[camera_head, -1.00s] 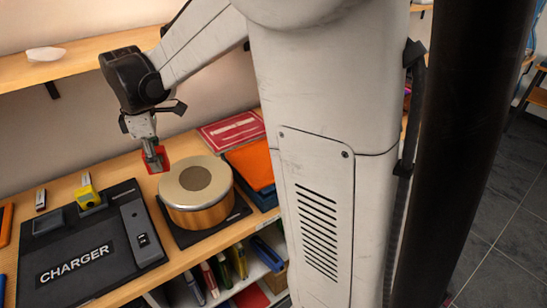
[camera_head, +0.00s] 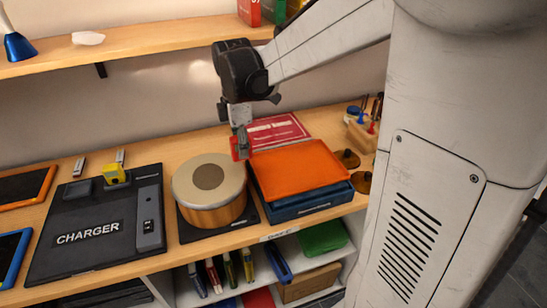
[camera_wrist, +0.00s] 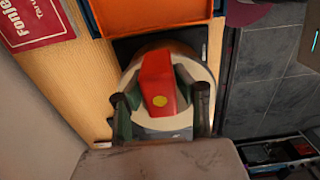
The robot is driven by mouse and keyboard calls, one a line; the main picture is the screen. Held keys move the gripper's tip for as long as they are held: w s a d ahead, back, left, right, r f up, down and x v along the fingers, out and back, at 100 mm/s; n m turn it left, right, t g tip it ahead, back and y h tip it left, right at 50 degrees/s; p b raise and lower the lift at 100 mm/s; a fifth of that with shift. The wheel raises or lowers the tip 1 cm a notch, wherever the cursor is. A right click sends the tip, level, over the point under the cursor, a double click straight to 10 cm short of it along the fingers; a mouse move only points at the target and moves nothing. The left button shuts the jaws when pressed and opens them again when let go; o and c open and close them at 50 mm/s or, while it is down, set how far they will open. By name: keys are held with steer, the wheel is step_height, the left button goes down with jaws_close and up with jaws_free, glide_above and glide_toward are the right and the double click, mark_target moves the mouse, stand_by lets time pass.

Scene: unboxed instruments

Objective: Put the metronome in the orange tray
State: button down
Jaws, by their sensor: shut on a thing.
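The red metronome (camera_head: 235,151), with a yellow dot on its face in the wrist view (camera_wrist: 157,72), is held between the fingers of my gripper (camera_head: 241,140). The gripper, also in the wrist view (camera_wrist: 162,106), is shut on it. In the head view it hangs above the shelf, behind the round drum's right edge and at the left back corner of the orange tray. The orange tray (camera_head: 300,172) lies on top of a blue tray and looks empty. Only part of it shows at the top of the wrist view (camera_wrist: 140,16).
A wooden drum-like instrument (camera_head: 210,190) stands left of the tray, beneath the metronome in the wrist view. A black charger board (camera_head: 100,225) lies further left. A red booklet (camera_head: 277,131) is behind the tray, and small brass pieces (camera_head: 346,158) are to its right.

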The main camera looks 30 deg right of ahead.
steer(key=s+d+f, duration=0.1)
steer(key=d, duration=0.1)
steer(key=s+d+f, duration=0.1)
steer(key=d+f, duration=0.1)
steer(key=d, duration=0.1)
steer(key=s+d+f, duration=0.1)
steer(key=d+f, duration=0.1)
steer(key=d, duration=0.1)
steer(key=shift+s+f+p, duration=0.15)
steer(key=shift+s+p, duration=0.15)
steer(key=shift+f, duration=1.95)
steer(key=shift+f, duration=0.2)
steer(key=c, duration=1.4)
jaws_free()
steer(key=shift+o, duration=0.2)
steer(key=shift+r, duration=0.1)
